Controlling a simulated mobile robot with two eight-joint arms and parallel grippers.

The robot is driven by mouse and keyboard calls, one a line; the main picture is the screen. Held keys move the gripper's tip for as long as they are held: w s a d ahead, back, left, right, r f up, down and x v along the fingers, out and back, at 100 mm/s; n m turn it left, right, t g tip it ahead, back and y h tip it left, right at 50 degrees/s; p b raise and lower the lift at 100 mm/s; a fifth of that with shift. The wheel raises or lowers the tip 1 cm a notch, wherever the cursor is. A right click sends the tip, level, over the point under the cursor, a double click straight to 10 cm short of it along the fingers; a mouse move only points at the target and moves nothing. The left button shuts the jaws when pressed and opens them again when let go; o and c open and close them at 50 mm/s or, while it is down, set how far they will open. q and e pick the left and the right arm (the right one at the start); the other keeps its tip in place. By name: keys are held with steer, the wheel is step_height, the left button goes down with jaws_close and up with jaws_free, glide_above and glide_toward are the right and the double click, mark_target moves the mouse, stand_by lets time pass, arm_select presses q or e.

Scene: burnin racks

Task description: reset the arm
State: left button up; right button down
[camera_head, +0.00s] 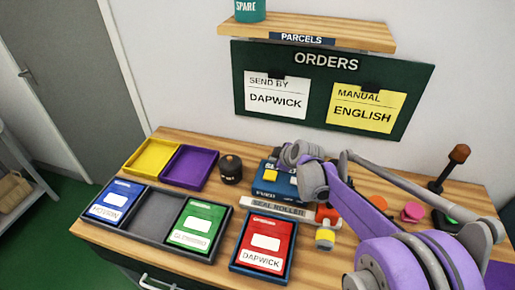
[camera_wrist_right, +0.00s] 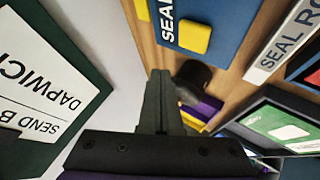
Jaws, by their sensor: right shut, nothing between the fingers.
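My right arm (camera_head: 345,200), purple and grey, reaches from the lower right over the table in the head view. Its grey end (camera_head: 300,160) is beside the blue seal box and partly covers it. In the right wrist view my right gripper (camera_wrist_right: 161,75) shows its dark fingers together, with nothing between them. The fingers point over the table, with the dark round pot (camera_wrist_right: 192,76) just beyond their tips in the picture. My left gripper is not in view.
The blue seal box (camera_head: 265,193) has a yellow button. Yellow (camera_head: 137,171) and purple (camera_head: 204,183) trays stand at the left. A grey tray (camera_head: 152,214) holds blue and green packets; a red one (camera_head: 265,243) lies nearby. The orders board (camera_head: 318,92) hangs behind.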

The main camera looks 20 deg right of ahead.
steer(key=s+a+f+m+g, duration=0.1)
steer(key=s+a+m, duration=0.1)
steer(key=s, duration=0.9)
steer(key=s+a+f+m+g+h, duration=0.1)
steer(key=s+m, duration=0.4)
steer(key=s, duration=0.6)
steer(key=s+a+m+g, duration=0.1)
steer(key=s+a+m, duration=0.2)
steer(key=s, duration=0.9)
steer(key=shift+f+m+g+h+p, duration=0.3)
steer(key=shift+f+m+p, duration=0.1)
steer(key=shift+m, duration=0.1)
steer(key=shift+s, duration=0.1)
